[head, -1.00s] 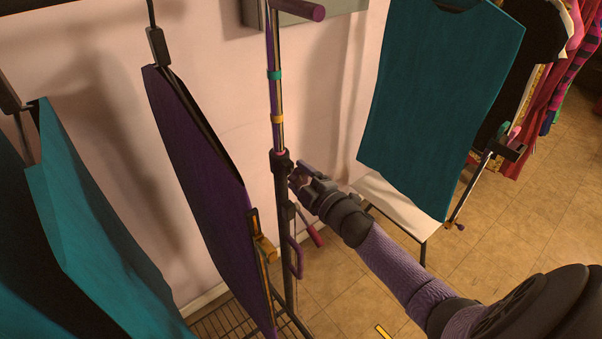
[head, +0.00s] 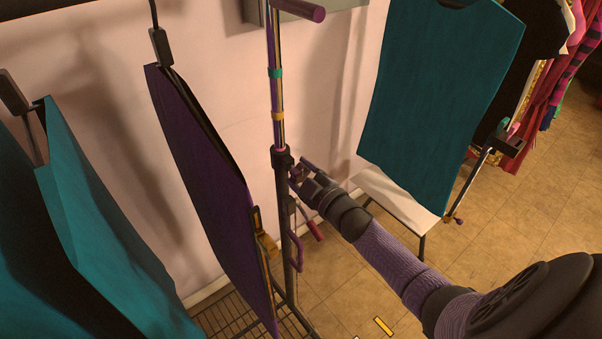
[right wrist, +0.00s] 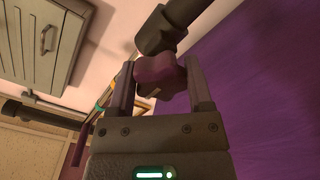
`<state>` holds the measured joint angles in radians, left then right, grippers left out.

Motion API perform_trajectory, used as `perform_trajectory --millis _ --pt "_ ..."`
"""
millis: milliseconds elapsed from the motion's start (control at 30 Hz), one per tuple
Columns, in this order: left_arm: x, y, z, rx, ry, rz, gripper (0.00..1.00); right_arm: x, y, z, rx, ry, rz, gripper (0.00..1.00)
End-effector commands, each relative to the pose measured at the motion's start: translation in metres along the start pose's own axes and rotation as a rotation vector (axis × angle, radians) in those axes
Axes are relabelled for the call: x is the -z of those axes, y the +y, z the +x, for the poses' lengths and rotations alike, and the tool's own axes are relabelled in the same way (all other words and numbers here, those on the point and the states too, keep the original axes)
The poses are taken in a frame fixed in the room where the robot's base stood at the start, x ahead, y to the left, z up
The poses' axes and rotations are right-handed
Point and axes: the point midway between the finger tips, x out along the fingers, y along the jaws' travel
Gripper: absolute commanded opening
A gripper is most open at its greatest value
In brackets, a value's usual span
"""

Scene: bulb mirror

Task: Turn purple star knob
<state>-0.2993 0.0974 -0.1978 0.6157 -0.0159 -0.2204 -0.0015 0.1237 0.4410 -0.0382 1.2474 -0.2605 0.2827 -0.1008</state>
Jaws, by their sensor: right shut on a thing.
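The purple star knob (right wrist: 160,76) shows in the right wrist view, at the dark collar of the upright stand. My right gripper (right wrist: 160,85) has its two fingers on either side of the knob and is shut on it. In the head view my right gripper (head: 299,174) reaches from the right to the stand's collar (head: 282,158), and the knob is mostly hidden there. The stand's pole (head: 277,100) is upright, with teal and yellow bands. My left gripper is not in view.
A purple board-like panel (head: 205,180) hangs close to the left of the pole. Teal garments hang at the far left (head: 100,230) and at the right (head: 435,100). A red-tipped handle (head: 314,230) sticks out below my gripper. Open tiled floor (head: 510,220) lies at the right.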

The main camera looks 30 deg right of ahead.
Motion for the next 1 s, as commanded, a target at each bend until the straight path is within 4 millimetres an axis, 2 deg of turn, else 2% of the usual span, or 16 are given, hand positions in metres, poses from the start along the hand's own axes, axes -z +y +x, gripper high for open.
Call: perform_trajectory --millis 167,200,333,567,633,1000 --pt "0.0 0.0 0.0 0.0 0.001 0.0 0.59 -0.001 -0.001 0.0 0.002 -0.003 -0.001 0.06" --pt "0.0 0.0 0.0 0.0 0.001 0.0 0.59 -0.001 -0.001 0.0 0.002 -0.003 -0.001 0.72" --pt "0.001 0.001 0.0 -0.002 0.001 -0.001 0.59 -0.001 -0.001 0.0 0.002 -0.002 -0.001 0.99" --pt "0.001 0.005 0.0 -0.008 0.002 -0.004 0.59 0.0 0.0 -0.001 0.001 -0.001 -0.001 1.0" --pt "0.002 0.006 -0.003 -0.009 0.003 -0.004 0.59 0.0 0.0 -0.006 0.002 -0.002 -0.001 1.0" --pt "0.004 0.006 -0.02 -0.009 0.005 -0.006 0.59 0.0 0.0 -0.086 0.003 -0.003 0.001 1.0"
